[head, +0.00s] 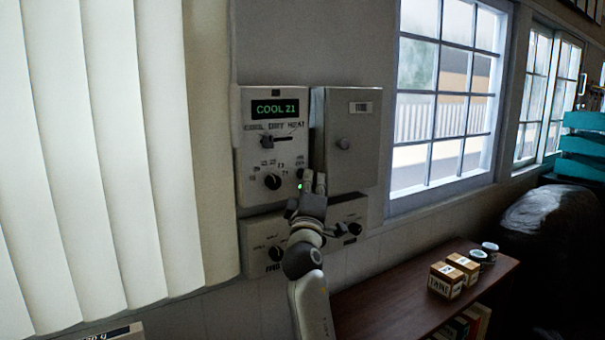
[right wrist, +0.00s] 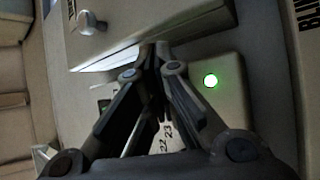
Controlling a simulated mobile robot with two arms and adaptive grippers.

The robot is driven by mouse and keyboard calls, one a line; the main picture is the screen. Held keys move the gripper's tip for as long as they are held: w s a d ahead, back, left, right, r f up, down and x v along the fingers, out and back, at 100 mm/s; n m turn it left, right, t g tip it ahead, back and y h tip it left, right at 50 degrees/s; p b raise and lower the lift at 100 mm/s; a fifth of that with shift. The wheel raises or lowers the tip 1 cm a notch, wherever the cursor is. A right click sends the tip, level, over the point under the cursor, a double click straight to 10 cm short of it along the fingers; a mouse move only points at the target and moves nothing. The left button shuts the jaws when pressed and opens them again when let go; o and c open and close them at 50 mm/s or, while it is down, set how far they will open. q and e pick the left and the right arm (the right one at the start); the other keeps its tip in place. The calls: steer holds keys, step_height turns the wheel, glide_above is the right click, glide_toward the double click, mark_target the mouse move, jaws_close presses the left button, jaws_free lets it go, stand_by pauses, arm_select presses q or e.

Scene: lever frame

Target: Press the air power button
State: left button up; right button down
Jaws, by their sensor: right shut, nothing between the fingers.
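The air control panel (head: 258,190) is a pale box on the wall. Its green display (head: 275,108) reads COOL 21, with a mode slider (head: 272,141) and a round dark temperature knob (head: 272,181) below. A small lit green light (head: 300,186) is near its lower right edge; the light also shows in the right wrist view (right wrist: 210,80). My right gripper (head: 314,181) is shut and empty, its fingertips at the panel's right edge beside the light. In the right wrist view the fingertips (right wrist: 161,50) hide what is directly under them. My left gripper is out of view.
A grey metal box with a knob (head: 350,125) is close on the right. A lower panel with dark knobs (head: 262,253) is below, partly behind my right arm. Vertical blinds (head: 110,150) are on the left. A brown shelf (head: 385,303) holds small boxes and tins.

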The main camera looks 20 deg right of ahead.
steer(key=shift+s, duration=0.1)
steer(key=s+p, duration=0.4)
steer(key=s, duration=0.2)
steer(key=shift+d, duration=0.45)
steer(key=shift+f, duration=0.1)
stand_by(0.3)
